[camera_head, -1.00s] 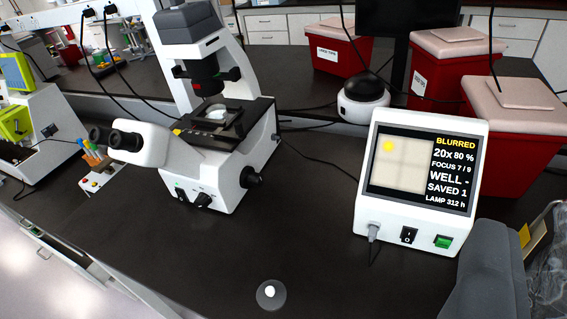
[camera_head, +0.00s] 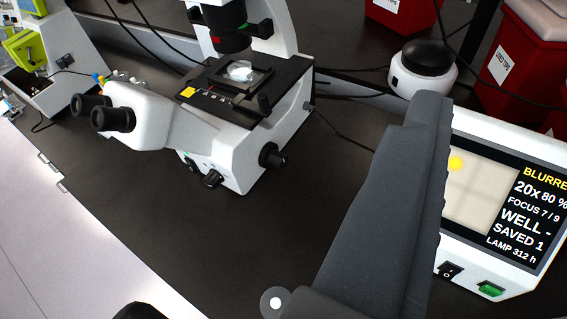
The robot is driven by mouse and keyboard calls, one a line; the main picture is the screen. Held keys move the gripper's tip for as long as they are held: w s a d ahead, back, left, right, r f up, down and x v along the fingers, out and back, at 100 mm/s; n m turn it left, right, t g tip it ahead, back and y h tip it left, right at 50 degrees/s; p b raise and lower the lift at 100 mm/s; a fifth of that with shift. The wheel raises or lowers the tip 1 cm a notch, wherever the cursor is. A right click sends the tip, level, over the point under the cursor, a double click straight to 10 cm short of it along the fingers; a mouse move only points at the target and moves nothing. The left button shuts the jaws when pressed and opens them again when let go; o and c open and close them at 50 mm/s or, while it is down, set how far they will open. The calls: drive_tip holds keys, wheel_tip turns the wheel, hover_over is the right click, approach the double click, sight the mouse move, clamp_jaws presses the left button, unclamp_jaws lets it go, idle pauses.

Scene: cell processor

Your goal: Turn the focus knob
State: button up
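The white microscope (camera_head: 240,135) stands left of centre on the dark bench. A black knob (camera_head: 273,156) sticks out of the right side of its base, and a smaller black knob (camera_head: 213,179) is on its front. A clear dish (camera_head: 240,71) lies on the stage. The monitor (camera_head: 505,205) at the right reads BLURRED, 20x, 80 %, FOCUS 7 / 9, SAVED 1. A grey part of my gripper (camera_head: 395,200) rises at right of centre, nearer the camera, and covers the monitor's left edge. It appears apart from the knobs. Its opening cannot be made out.
A white device with a black top (camera_head: 425,65) stands behind my gripper. Red bins (camera_head: 510,75) are at the back right. Cables run across the bench behind the microscope. The bench (camera_head: 250,230) in front of the microscope is bare. A green-and-white instrument (camera_head: 45,55) is at the far left.

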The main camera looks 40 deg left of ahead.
sight(279, 166)
drive_tip(key=w+a+f+n+t+y+p, duration=0.1)
drive_tip(key=w+a+f+n+p, duration=0.25)
drive_tip(key=w+f+n, duration=0.5)
drive_tip(key=w+a+f+n+t+y+p, duration=0.1)
drive_tip(key=w+a+f+n+p, duration=0.3)
drive_tip(key=w, duration=0.7)
drive_tip(key=s+a+f+n+g+y+p, duration=0.2)
drive_tip(key=a+f+n+y, duration=0.15)
drive_tip(key=f, duration=0.55)
drive_tip(key=s+a+f+n+g+y+p, duration=0.1)
drive_tip(key=s+a+f+n+g+y, duration=0.2)
drive_tip(key=f, duration=0.5)
drive_tip(key=s+a+f+n+g+y+p, duration=0.1)
drive_tip(key=a+f+n+g+y+p, duration=0.2)
drive_tip(key=f, duration=0.6)
drive_tip(key=shift+n+t+h, duration=0.5)
drive_tip(key=shift+t+h, duration=0.1)
drive_tip(key=shift+h, duration=0.15)
drive_tip(key=x, duration=0.6)
drive_tip(key=b+x, duration=0.1)
drive_tip(key=x, duration=0.6)
drive_tip(key=shift+w+f, duration=0.1)
drive_tip(key=shift+w, duration=0.35)
drive_tip(key=shift+c, duration=0.3)
drive_tip(key=c, duration=0.9)
